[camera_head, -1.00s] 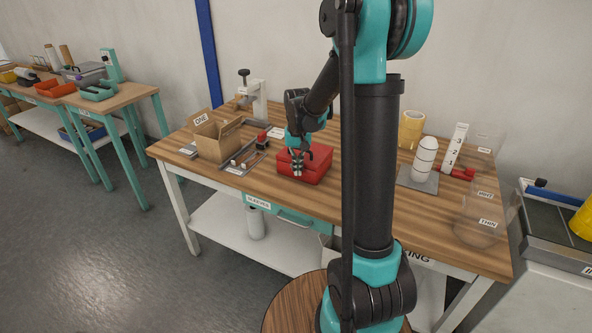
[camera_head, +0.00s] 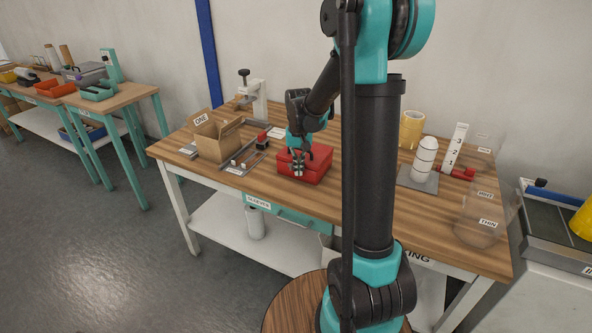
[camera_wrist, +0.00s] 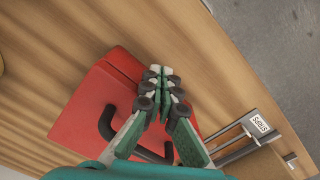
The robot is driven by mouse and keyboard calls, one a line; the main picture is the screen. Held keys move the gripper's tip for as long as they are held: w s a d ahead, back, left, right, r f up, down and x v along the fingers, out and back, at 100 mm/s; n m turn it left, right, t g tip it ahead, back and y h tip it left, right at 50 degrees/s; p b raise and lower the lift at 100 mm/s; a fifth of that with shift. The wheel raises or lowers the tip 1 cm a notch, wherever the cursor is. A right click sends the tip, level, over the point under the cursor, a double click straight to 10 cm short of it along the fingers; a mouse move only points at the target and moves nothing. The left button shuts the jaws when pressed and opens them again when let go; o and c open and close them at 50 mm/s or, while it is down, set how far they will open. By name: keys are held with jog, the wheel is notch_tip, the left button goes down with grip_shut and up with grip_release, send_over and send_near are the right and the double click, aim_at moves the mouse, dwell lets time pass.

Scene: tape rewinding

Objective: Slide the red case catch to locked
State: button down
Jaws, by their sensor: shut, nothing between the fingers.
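The red case (camera_head: 312,167) lies on the wooden workbench in the middle of the head view. In the wrist view the red case (camera_wrist: 88,112) fills the left and middle, with a black handle (camera_wrist: 107,122) partly hidden behind my fingers. My gripper (camera_head: 298,170) is at the case's front left side. In the wrist view the fingertips of my gripper (camera_wrist: 161,72) are together over the case's edge, with nothing between them. I cannot make out the catch; my fingers may hide it. I cannot tell whether the fingertips touch the case.
A grey rail fixture (camera_head: 247,158) with a label stands just left of the case, and it shows in the wrist view (camera_wrist: 240,137). A cardboard box (camera_head: 217,141) stands farther left. A white stacked cylinder (camera_head: 425,157) is at right. Bare bench lies in front of the case.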

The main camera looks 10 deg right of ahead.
notch_tip(320, 180, up, 9)
dwell(1.1)
jog(key=s+d+f+t, duration=0.1)
jog(key=s+f, duration=0.2)
jog(key=s, duration=0.4)
jog(key=s+d+f+t, duration=0.1)
jog(key=s+f, duration=0.3)
jog(key=s, duration=0.4)
jog(key=s+d+f+n+t, duration=0.1)
jog(key=s+d+f+t, duration=0.1)
jog(key=s, duration=0.5)
notch_tip(320, 180, down, 2)
jog(key=shift+s+d+f, duration=0.25)
jog(key=shift+s+d, duration=0.1)
jog(key=shift+d, duration=0.1)
